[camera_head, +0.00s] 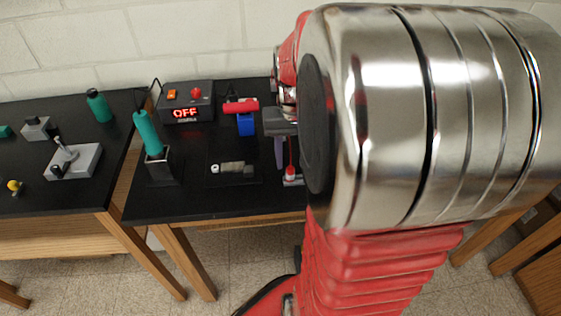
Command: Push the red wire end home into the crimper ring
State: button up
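My gripper (281,152) points down at the right part of the black bench, largely hidden behind my own arm. One purplish-grey finger shows. Just right of it a thin red strand, seemingly the red wire (290,154), runs down to a small red piece (290,171) on a pale block (292,181). I cannot tell whether the finger touches the wire. Left of it, a small tool with a white ring end (215,168) and an olive-grey body lies flat; it may be the crimper, but it is too small to be sure.
A box reading OFF (186,101) stands at the back. A red cylinder on a blue stand (245,124) is near my gripper. A teal-handled tool (148,133) sits in a dark holder. A second bench (60,198) stands left across a gap.

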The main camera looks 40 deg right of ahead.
aim_at(291, 168)
jog(key=shift+f, duration=2.55)
jog(key=shift+c, duration=0.3)
grip_shut()
jog(key=shift+r, duration=0.7)
jog(key=shift+r, duration=0.75)
jog(key=shift+r, duration=0.65)
jog(key=shift+r, duration=0.75)
jog(key=shift+r, duration=0.15)
